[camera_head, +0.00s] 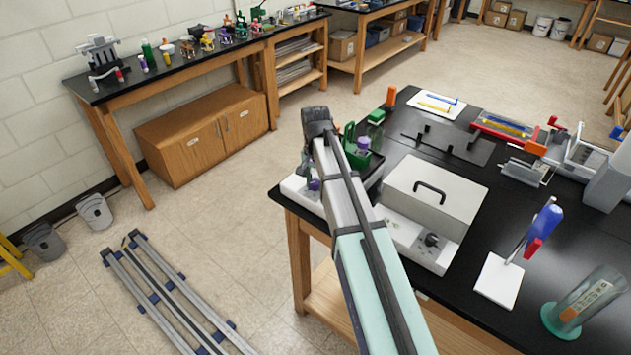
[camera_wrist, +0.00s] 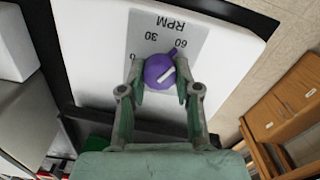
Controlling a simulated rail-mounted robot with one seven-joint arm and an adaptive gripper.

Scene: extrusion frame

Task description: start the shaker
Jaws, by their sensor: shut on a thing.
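The shaker (camera_head: 297,188) is a white box at the near left corner of the black bench. It also shows in the wrist view (camera_wrist: 90,40). A grey dial plate on it reads RPM, with 0, 30 and 60 around a purple knob (camera_wrist: 158,70). My gripper (camera_wrist: 160,76) is shut on the knob, one finger on each side. In the head view my gripper (camera_head: 311,172) reaches down to the knob (camera_head: 315,185), and my arm hides part of the shaker.
A dark tray (camera_head: 372,170) with green items and a purple-capped piece stands behind the shaker. A white lidded box (camera_head: 435,190) with a dark knob is to the right. Farther right are a stand (camera_head: 499,280) and a glass cylinder (camera_head: 590,298).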

